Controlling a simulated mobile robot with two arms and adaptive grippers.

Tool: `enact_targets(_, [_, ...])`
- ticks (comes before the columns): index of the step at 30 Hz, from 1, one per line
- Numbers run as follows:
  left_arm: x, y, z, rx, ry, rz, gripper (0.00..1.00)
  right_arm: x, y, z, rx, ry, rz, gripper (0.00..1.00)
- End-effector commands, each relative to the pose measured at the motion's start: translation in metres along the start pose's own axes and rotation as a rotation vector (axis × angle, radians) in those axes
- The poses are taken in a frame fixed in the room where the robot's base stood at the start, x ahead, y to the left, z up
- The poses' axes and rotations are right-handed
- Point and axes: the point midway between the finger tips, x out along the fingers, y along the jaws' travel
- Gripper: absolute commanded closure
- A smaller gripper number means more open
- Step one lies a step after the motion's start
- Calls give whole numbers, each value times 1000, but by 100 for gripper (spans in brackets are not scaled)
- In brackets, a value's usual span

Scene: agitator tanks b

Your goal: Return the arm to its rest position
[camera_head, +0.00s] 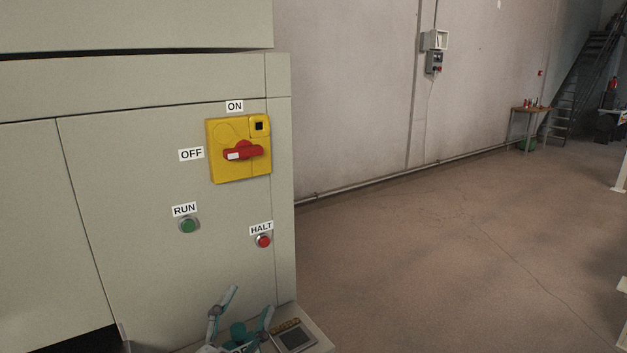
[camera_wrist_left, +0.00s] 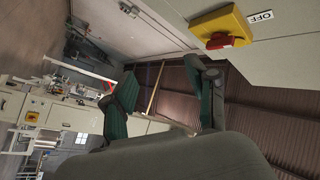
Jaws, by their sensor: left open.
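My left gripper (camera_head: 251,303) is at the bottom of the head view, low in front of the grey cabinet (camera_head: 150,190) and below its buttons. Its two fingers stand apart with nothing between them. In the left wrist view its fingers (camera_wrist_left: 165,98) are also spread and empty. On the cabinet is a yellow switch plate (camera_head: 222,168) with a red handle (camera_head: 243,151), pointing sideways toward the OFF label. The plate shows in the left wrist view (camera_wrist_left: 222,22) at the top right. My right gripper is in neither view.
A green RUN button (camera_head: 189,226) and a red HALT button (camera_head: 263,241) sit on the cabinet. A small panel with a screen (camera_head: 295,338) is right beside my left gripper. Open floor (camera_head: 450,250) lies to the right. A table (camera_head: 531,109) and stairs stand far back.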

Motion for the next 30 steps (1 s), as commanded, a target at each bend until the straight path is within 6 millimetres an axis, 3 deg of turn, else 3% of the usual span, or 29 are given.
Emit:
enact_targets(1, [-17,5,37,-68,-160,10,42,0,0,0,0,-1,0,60])
enact_targets(3, [-45,13,82,-148,-369,30,42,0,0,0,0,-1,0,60])
enact_targets(6, [-97,31,136,-248,-651,76,42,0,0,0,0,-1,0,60])
enact_targets(9, [-151,50,170,-327,-890,133,42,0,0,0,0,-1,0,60])
enact_targets(15, [-237,77,195,-425,-1209,234,42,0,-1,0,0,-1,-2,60])
enact_targets(24, [-335,101,193,-519,-1535,372,42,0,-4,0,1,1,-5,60])
enact_targets(25, [-343,103,193,-525,-1562,384,42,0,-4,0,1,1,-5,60])
enact_targets(30, [-342,134,238,-518,-1569,390,42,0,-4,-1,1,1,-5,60])
